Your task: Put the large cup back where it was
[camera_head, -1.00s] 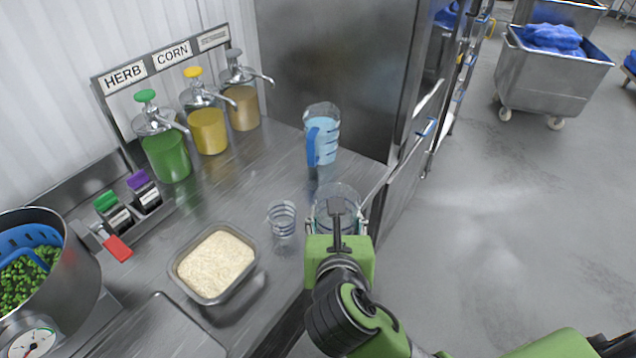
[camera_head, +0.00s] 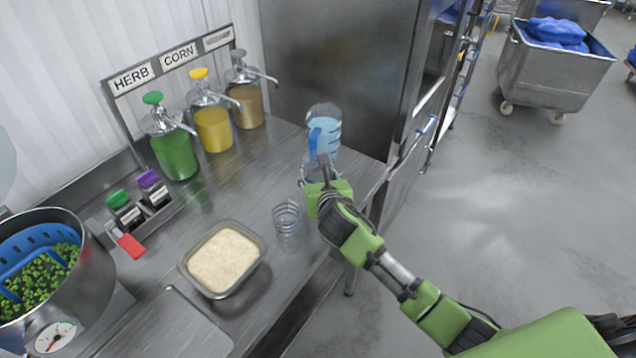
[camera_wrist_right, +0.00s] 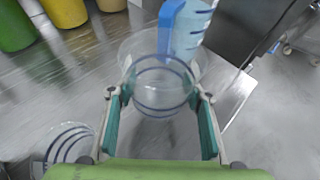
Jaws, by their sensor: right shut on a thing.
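My right gripper (camera_head: 320,172) is shut on the large clear cup (camera_head: 313,174), in front of the blue-handled jug at the counter's right edge. The wrist view shows both fingers (camera_wrist_right: 160,100) on either side of the cup (camera_wrist_right: 162,85), which has dark ring lines. I cannot tell whether its base touches the counter. The arm and gripper hide much of the cup in the head view. My left gripper is not in view.
The small ringed cup (camera_head: 287,222) stands nearer, left of my arm. The blue-handled jug (camera_head: 325,135) stands just behind the large cup. A rice tray (camera_head: 186,272), a pea pot (camera_head: 95,280) and sauce dispensers (camera_head: 213,130) occupy the left. Bare counter (camera_head: 245,185) lies between.

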